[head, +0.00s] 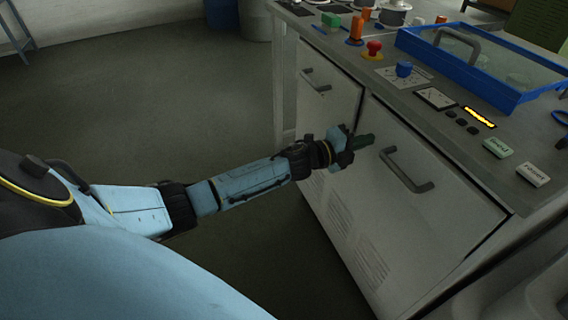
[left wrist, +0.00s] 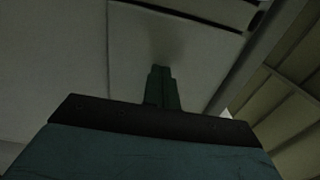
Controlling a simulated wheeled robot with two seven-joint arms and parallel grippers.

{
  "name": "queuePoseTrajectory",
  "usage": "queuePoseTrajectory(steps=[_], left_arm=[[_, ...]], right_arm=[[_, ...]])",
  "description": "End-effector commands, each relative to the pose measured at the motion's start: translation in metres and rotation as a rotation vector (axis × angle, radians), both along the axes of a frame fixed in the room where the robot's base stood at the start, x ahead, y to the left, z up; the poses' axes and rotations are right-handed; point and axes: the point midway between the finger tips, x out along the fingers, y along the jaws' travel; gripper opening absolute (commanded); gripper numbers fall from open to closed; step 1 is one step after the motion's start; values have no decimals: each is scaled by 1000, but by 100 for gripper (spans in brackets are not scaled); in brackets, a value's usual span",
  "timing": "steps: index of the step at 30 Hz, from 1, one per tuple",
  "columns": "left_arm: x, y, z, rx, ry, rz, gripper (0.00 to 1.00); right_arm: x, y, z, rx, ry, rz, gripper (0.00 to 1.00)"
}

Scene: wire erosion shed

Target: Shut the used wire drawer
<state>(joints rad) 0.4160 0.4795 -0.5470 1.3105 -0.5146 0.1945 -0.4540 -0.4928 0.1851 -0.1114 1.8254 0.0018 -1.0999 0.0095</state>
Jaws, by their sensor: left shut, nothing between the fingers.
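The grey cabinet has two pale fronts with dark bar handles, a left front (head: 325,100) and a larger right front (head: 425,215). No label shows which one is the used wire drawer. A dark gap runs along the top and right edges of the right front; I cannot tell whether it stands slightly out. My left gripper (head: 366,140) is shut and empty, its fingertips at the upper left of the right front, left of its handle (head: 407,170). In the left wrist view the closed fingers (left wrist: 162,88) point at a pale panel (left wrist: 200,55), with a shadow at their tips. Contact is unclear.
On the worktop are a blue-framed tray with a clear cover (head: 480,60), a red button (head: 374,48), a blue knob (head: 403,69) and a lit amber display (head: 480,117). Dark floor (head: 130,110) lies open left of the cabinet. Bins stand at the back.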

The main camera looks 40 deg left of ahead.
Motion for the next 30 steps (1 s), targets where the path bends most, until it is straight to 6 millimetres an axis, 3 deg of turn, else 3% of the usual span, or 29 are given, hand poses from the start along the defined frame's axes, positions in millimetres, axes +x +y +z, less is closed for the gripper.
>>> queuePoseTrajectory(steps=[17,23,30], left_arm=[[1,-3,5,-4,-7,-2,0],[-19,9,5,-2,-3,-13,0],[-63,33,2,0,-1,-18,0]], right_arm=[[4,3,3,7,-14,1,78],[-5,-15,-20,-18,10,-2,78],[-20,-26,-44,-28,27,0,78]])
